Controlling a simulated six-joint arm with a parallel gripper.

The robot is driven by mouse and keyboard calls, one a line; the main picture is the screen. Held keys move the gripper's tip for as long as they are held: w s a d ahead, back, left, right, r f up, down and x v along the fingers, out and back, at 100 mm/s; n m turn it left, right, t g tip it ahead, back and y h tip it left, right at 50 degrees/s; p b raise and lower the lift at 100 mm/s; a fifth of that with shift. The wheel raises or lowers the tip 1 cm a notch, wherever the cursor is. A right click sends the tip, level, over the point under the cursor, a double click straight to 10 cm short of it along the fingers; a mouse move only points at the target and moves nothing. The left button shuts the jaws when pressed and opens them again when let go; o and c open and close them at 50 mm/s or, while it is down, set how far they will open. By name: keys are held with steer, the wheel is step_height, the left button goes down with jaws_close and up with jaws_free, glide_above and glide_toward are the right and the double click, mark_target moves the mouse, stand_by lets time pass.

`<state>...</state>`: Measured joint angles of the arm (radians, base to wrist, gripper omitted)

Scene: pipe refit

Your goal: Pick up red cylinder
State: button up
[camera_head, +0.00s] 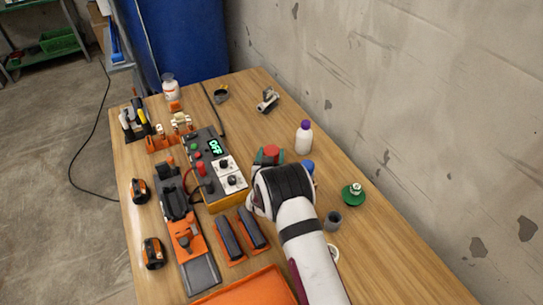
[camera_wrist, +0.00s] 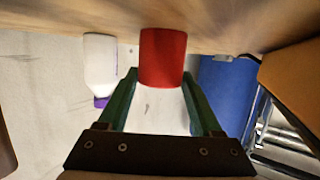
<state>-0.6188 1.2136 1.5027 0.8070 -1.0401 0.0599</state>
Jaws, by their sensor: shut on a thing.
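The red cylinder (camera_wrist: 163,57) is between the two green fingers of my gripper (camera_wrist: 161,85) in the wrist view, near their tips. The fingers touch it on both sides. In the head view the top of the red cylinder (camera_head: 271,151) shows just beyond my wrist, with a green finger of my gripper (camera_head: 259,155) beside it. My arm hides the lower part of the cylinder there. I cannot tell whether it still touches the table.
A white bottle with a purple cap (camera_head: 304,138) stands close on the right. A control box with a lit display (camera_head: 215,165) is on the left. A blue-topped item (camera_head: 308,166), a grey ring (camera_head: 333,221) and a green disc-shaped part (camera_head: 353,194) are to the right. The far right table is clear.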

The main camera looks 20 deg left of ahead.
steer(key=shift+r, duration=0.1)
jaws_close()
